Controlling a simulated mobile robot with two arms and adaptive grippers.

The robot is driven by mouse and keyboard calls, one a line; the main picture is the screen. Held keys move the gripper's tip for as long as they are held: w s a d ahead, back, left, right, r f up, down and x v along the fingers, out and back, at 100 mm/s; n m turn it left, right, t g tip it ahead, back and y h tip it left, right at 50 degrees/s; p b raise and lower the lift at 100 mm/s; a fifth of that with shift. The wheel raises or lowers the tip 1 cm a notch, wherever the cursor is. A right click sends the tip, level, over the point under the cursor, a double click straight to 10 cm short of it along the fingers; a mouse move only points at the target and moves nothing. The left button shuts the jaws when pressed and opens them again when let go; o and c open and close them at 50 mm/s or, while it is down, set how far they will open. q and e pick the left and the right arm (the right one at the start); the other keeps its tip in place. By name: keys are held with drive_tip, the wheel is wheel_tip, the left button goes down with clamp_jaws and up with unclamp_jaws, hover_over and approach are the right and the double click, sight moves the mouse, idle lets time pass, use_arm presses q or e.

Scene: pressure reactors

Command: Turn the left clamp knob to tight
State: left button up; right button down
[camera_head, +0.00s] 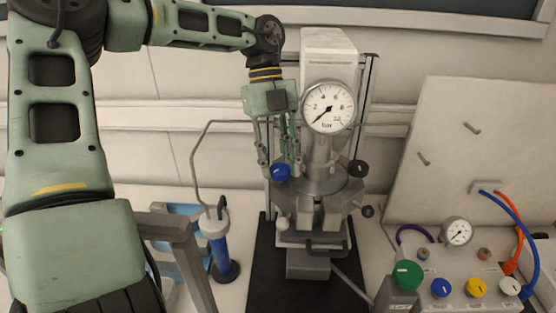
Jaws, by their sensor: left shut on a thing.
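The pressure reactor (323,153) stands upright in the middle of the view, with a round dial gauge (328,107) on its front. The left clamp knob (281,172) is blue and sits at the left side of the reactor's collar. A black knob (358,168) sits at the right side of the collar. My left gripper (280,168) points down from above, its fingers shut on the blue knob. The fingers partly cover the knob's upper part. My right gripper is not in view.
A panel with green (407,274), blue, yellow and white knobs, a small gauge (457,232) and hoses stands at the right. A blue cylinder (220,252) stands left of the reactor's black base (262,283). A slanted pale board (470,150) is behind the panel.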

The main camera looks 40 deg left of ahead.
use_arm(q)
drive_tip(key=shift+s+f, duration=0.2)
drive_tip(key=o, duration=1)
drive_tip(key=shift+o, duration=0.2)
drive_tip(key=shift+s+r, duration=0.1)
drive_tip(key=shift+r, duration=0.05)
drive_tip(key=shift+w+a+r, duration=0.1)
drive_tip(key=shift+w+r, duration=0.1)
drive_tip(key=v, duration=1.1)
drive_tip(key=shift+r, duration=0.25)
drive_tip(key=shift+a, duration=0.15)
